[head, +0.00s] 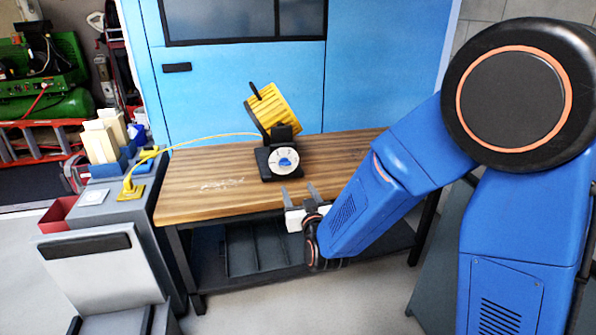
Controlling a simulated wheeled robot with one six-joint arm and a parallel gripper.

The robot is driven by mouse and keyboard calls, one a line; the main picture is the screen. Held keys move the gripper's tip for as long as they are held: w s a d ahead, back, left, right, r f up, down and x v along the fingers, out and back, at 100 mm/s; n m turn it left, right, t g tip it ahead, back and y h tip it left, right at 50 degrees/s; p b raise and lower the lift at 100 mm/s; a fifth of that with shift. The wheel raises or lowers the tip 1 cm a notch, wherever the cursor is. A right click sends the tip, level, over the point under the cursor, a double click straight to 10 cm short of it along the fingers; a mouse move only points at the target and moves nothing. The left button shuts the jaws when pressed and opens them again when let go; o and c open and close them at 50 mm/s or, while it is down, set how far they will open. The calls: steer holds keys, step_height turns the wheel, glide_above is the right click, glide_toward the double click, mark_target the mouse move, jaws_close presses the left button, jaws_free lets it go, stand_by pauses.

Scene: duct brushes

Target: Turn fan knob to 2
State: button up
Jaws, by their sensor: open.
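The fan knob (285,162) is a blue pointer on a round white dial (274,158) with dark marks. The dial is on the front of a black base on the wooden table. The marks are too small to read for certain, and I cannot tell the exact setting. A yellow slatted fan head (275,105) sits tilted above the base. My gripper (299,191) is open and empty at the table's front edge, in front of and below the dial, fingers pointing toward it. It is apart from the knob.
The wooden table (205,184) is mostly clear, with pale scuffs at left. A yellow cord (210,137) runs left to a yellow plug on a grey cabinet (125,204). A blue cabinet wall (375,75) stands behind.

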mark_target(286, 164)
steer(key=x, duration=1.7)
steer(key=shift+r, duration=0.15)
steer(key=c, duration=1.1)
